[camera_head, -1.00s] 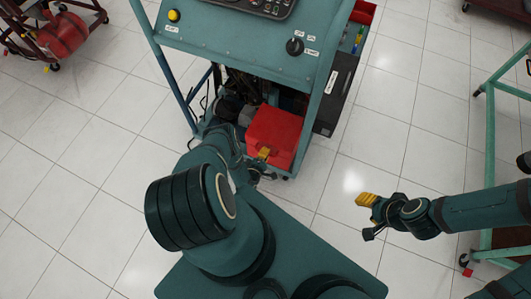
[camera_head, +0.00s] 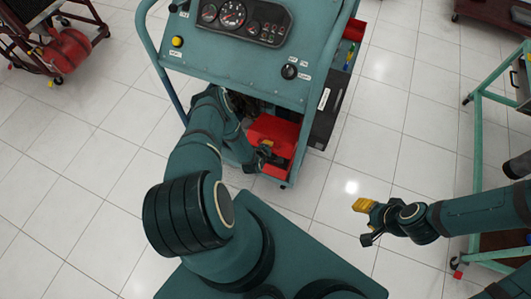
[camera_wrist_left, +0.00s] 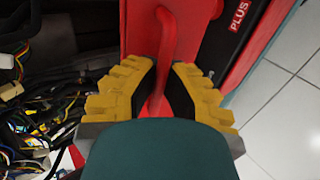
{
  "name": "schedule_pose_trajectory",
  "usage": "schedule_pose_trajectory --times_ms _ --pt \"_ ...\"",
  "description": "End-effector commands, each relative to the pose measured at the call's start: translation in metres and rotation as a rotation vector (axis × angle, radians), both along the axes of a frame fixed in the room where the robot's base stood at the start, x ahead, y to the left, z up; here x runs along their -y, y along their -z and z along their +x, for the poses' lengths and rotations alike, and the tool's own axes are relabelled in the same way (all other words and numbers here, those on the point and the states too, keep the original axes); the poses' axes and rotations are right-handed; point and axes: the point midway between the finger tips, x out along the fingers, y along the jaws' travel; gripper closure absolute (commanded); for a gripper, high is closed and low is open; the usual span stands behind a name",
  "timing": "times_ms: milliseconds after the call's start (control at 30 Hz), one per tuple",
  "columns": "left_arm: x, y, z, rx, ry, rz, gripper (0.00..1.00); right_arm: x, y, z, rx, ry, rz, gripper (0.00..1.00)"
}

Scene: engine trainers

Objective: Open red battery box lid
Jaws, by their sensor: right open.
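The red battery box (camera_head: 275,130) sits on the low shelf of the teal engine trainer in the head view. Its lid looks closed. My left gripper (camera_head: 267,149) is at the front of the box, partly hidden by my own arm. In the left wrist view its yellow fingers (camera_wrist_left: 162,70) stand on both sides of a red curved handle (camera_wrist_left: 167,40). The handle fills the narrow gap between the fingertips. My right gripper (camera_head: 364,222) is open and empty over the floor, well to the right of the box.
The trainer's gauge panel (camera_head: 240,20) overhangs the box. Loose wires (camera_wrist_left: 40,120) lie left of the handle in the left wrist view. A black case marked PLUS (camera_wrist_left: 225,45) is close on the right. Tiled floor (camera_head: 350,150) right of the trainer is free.

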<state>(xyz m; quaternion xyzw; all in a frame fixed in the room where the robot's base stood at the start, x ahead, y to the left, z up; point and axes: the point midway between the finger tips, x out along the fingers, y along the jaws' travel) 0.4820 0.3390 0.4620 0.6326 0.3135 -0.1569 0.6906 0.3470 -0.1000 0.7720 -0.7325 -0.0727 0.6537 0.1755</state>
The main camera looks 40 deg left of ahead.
Motion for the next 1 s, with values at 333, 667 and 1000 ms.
schedule_pose_trajectory --times_ms 333,667,1000 --pt "-0.005 -0.022 0.021 -0.021 0.001 -0.006 1.00 0.000 -0.003 0.002 0.003 0.003 -0.001 0.53" --pt "-0.005 -0.024 0.023 -0.021 0.000 -0.005 1.00 0.000 -0.003 0.002 0.004 0.004 -0.001 0.53" --pt "-0.005 -0.024 0.023 -0.021 0.000 -0.005 0.60 0.000 -0.003 0.002 0.004 0.003 -0.001 0.53"
